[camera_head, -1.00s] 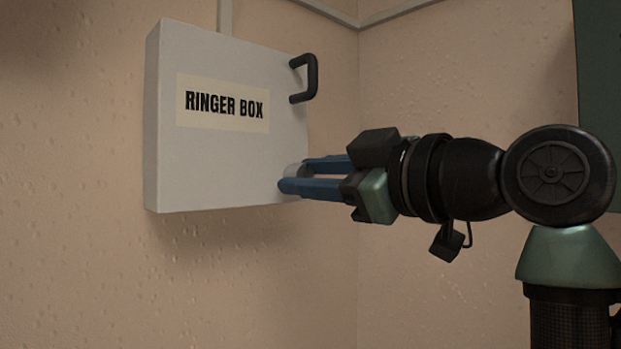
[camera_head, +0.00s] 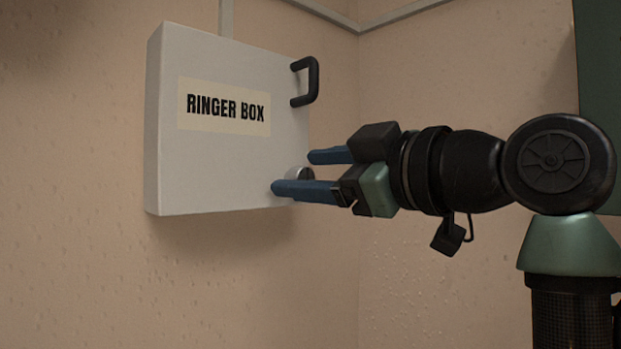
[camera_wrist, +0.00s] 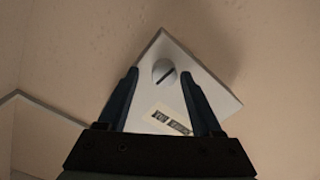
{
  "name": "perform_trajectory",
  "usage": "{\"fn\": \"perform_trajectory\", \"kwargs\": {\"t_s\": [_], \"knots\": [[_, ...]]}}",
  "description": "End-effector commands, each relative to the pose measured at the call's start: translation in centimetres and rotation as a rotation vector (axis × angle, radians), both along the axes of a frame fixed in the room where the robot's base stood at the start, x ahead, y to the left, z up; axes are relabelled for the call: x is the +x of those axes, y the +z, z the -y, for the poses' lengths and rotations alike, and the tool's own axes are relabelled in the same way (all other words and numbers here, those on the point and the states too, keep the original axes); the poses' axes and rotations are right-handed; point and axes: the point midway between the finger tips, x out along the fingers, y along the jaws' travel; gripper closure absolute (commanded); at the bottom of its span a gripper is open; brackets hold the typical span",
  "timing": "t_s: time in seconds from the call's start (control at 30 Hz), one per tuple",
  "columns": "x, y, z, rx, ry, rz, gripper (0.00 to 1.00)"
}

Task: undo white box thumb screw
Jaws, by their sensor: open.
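The white box (camera_head: 220,165), labelled RINGER BOX, is fixed to the wall with its front closed. Its thumb screw (camera_head: 299,174) is a round grey knob at the lower right of the front, partly hidden by my gripper. In the wrist view the screw (camera_wrist: 163,72) shows a dark slanted slot and lies between the finger lines, towards the tips. My gripper (camera_head: 292,172) is open, with blue fingers apart on either side of the screw. In the wrist view the fingers (camera_wrist: 160,80) show clear gaps to the screw. I hold nothing.
A black handle (camera_head: 312,80) stands out from the box's upper right edge, above my gripper. A conduit (camera_head: 225,18) runs up from the box top. A dark green panel (camera_head: 600,100) is at the far right. The wall below the box is clear.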

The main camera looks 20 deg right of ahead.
Motion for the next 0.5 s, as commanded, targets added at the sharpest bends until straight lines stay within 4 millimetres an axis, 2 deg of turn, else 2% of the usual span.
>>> {"fn": "perform_trajectory", "kwargs": {"t_s": [0.3,0.5], "knots": [[-0.1,5.3,-0.1,-0.001,0.000,0.003,0.33],[0.0,8.0,0.0,0.000,0.001,0.001,0.33]]}}
